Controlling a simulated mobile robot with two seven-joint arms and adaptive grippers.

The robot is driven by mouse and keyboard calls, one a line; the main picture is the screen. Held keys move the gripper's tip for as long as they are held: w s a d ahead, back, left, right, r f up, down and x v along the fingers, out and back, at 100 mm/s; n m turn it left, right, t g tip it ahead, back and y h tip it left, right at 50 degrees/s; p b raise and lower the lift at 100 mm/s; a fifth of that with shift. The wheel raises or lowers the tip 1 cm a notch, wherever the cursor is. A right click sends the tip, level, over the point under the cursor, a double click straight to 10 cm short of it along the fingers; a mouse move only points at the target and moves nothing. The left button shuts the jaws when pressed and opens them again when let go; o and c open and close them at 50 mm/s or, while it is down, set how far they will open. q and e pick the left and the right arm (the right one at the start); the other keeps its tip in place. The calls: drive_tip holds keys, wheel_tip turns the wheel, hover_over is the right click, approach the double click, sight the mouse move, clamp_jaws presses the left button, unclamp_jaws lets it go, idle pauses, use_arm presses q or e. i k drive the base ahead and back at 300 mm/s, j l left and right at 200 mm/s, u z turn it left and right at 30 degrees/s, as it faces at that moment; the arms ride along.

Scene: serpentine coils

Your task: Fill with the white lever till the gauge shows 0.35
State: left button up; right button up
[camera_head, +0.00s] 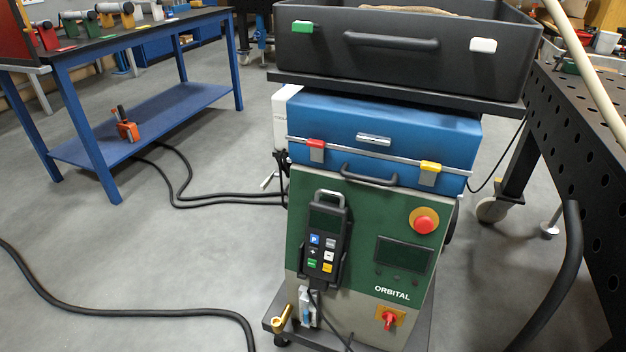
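Neither of my grippers is in view. A small pale, lever-like piece (268,180) shows beside the left side of the ORBITAL machine (403,318); I cannot tell whether it is the white lever. No gauge with a readable value shows. The machine has a dark, blank display (402,256) and a handheld remote (327,245) with coloured buttons on its green front. A small white and blue fitting (306,308) sits low on the front, beside a brass fitting (282,318); I cannot tell what it is.
A blue case (400,130) and a dark open bin (400,45) are stacked on the machine. A blue-legged bench (150,130) stands at left, a perforated dark table (580,110) at right. Black hoses (100,310) cross the floor; grey floor between them is clear.

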sight(264, 185)
drive_tip(key=j+z, duration=0.1)
drive_tip(key=z, duration=0.35)
drive_tip(key=i+j+z, duration=0.1)
drive_tip(key=z, duration=0.35)
drive_tip(key=j+z, duration=0.1)
drive_tip(key=z, duration=0.4)
drive_tip(key=i+j, duration=0.1)
drive_tip(key=j, duration=3.05)
drive_tip(key=k, duration=0.5)
